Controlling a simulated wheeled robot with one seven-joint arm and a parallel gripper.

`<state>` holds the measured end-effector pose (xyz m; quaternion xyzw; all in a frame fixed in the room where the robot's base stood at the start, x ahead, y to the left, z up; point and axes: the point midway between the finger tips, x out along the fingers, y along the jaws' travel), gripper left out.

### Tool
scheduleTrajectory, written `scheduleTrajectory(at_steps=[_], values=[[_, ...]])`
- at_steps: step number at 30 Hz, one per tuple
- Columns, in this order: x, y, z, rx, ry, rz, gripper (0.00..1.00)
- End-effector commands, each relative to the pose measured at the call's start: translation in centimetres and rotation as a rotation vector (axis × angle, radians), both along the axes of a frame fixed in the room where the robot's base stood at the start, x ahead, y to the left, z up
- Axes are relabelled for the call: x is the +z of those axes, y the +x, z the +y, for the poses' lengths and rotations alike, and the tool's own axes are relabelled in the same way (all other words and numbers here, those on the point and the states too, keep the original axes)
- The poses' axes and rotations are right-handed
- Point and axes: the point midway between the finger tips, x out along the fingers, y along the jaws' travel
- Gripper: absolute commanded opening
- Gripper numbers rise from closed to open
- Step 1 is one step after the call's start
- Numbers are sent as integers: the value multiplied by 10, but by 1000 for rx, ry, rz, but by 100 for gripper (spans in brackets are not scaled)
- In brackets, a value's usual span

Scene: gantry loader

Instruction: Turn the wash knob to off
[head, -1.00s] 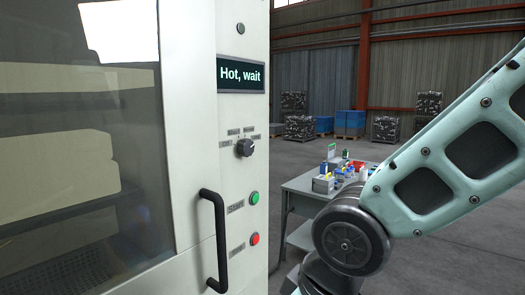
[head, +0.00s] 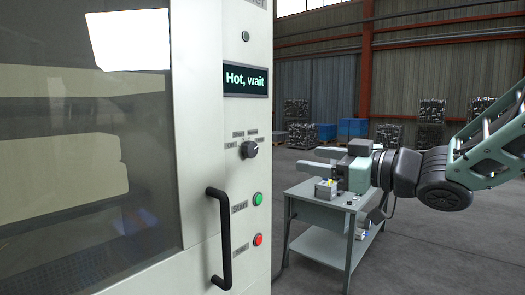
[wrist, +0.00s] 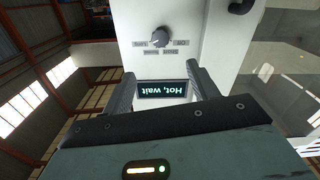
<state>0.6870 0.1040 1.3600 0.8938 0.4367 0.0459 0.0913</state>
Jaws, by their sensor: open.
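The wash knob (head: 249,150) is a dark round knob on the white machine's front panel, below a display (head: 245,80) reading "Hot, wait". Small labels sit around the knob; its exact pointer setting is too small to read surely. My gripper (head: 300,161) is open and empty, to the right of the knob and apart from it, fingers pointing toward the panel. In the wrist view the picture is upside down: the knob (wrist: 160,37) shows beyond the fingertips, roughly midway between the two fingers (wrist: 160,76), with the display (wrist: 162,88) between them.
A black door handle (head: 220,238), a green start button (head: 258,199) and a red button (head: 258,240) are below the knob. A grey table (head: 318,213) with small items stands behind my gripper. The space between gripper and panel looks clear.

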Motion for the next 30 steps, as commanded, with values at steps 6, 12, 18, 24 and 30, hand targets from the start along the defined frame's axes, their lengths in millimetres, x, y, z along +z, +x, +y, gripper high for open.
scheduleTrajectory(at_steps=[6,12,18,24,30], values=[[1,26,37,3,-5,4,59],[2,53,70,2,-4,2,59],[2,76,100,2,-4,2,59],[1,91,118,-1,-3,1,59],[0,96,124,0,-2,1,59]])
